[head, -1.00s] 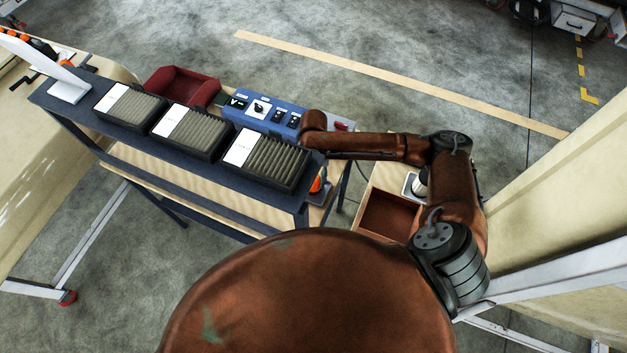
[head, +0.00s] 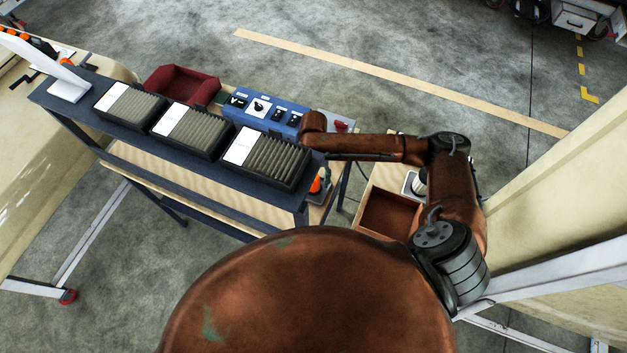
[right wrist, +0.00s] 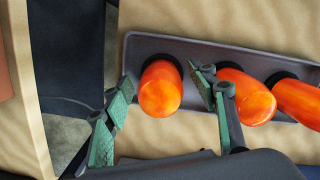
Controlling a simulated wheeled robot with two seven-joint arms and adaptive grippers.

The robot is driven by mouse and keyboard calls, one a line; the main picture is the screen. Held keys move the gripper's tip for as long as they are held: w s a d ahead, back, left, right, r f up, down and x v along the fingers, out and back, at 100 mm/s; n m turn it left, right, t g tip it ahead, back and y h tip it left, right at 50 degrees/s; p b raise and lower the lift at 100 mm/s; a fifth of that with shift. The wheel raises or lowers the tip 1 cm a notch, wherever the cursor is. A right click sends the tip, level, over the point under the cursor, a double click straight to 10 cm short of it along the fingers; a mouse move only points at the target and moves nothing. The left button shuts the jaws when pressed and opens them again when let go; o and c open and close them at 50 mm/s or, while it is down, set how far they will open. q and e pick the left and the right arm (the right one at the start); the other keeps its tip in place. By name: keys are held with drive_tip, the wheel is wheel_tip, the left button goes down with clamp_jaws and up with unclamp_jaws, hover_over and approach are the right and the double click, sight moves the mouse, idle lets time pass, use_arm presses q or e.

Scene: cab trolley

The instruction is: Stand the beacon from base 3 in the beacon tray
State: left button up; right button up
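In the right wrist view, a dark grey tray (right wrist: 222,54) lies on pale wood and holds three orange beacons in dark round seats: a left one (right wrist: 160,90), a middle one (right wrist: 248,98) and a right one (right wrist: 298,101). My right gripper (right wrist: 163,94) is open, its green-padded fingers on either side of the left beacon, with gaps visible. The right finger overlaps the middle beacon's edge. In the head view, an orange beacon (head: 317,185) shows at the trolley's right end below my right arm; my right fingers are hard to make out. My left gripper is out of view. Base numbers are unreadable.
The trolley's dark upper shelf (head: 160,158) carries three ribbed black boxes with white labels. Behind it are a red bin (head: 182,88) and a blue control panel (head: 268,114). A wooden box (head: 388,215) stands at right. Orange tops (head: 42,46) show behind a white panel at upper left.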

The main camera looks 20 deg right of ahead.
drive_tip(key=r, duration=0.4)
drive_tip(key=w+r, duration=0.1)
drive_tip(key=r, duration=0.7)
drive_tip(key=shift+w+d, duration=0.3)
drive_tip(key=shift+d, duration=0.1)
